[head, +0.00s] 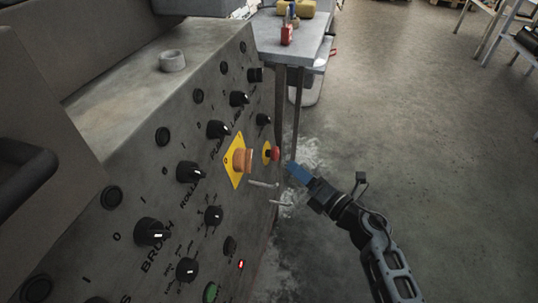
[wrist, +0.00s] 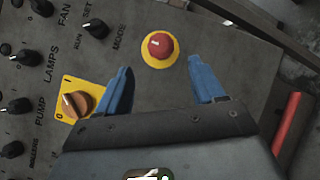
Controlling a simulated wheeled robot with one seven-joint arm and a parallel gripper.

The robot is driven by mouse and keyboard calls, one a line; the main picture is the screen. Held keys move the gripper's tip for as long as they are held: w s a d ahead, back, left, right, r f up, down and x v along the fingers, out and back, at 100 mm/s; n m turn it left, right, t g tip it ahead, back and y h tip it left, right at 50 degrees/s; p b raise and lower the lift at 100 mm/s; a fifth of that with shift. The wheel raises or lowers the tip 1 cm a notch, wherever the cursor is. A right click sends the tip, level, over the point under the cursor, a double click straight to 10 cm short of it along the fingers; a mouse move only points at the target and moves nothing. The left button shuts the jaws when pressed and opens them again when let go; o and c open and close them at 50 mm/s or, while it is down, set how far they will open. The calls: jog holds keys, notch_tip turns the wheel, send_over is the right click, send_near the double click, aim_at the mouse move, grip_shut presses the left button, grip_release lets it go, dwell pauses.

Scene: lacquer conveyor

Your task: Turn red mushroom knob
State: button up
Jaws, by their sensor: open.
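The red mushroom knob (wrist: 161,46) sits on a round yellow plate on the grey control panel. In the wrist view it lies just beyond the fingertips and roughly between their lines. In the head view the knob (head: 274,153) is at the right edge of the panel. My gripper (wrist: 164,72) has two blue fingers, open and empty, with a wide gap between them. In the head view my gripper (head: 291,167) is just right of the knob, and I see no contact.
An orange rotary switch (wrist: 77,103) on a yellow plate sits close to the left finger. Several black knobs line the panel (head: 217,129). Two metal handles (head: 263,184) stick out below the orange switch. A grey table (head: 268,30) stands behind. Open floor (head: 430,130) lies to the right.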

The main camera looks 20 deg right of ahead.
aim_at(278, 155)
jog(key=b+x, duration=0.1)
jog(key=x, duration=0.7)
jog(key=shift+w+b, duration=0.1)
jog(key=shift+b, duration=0.25)
jog(key=shift+c, duration=0.2)
jog(key=c, duration=1)
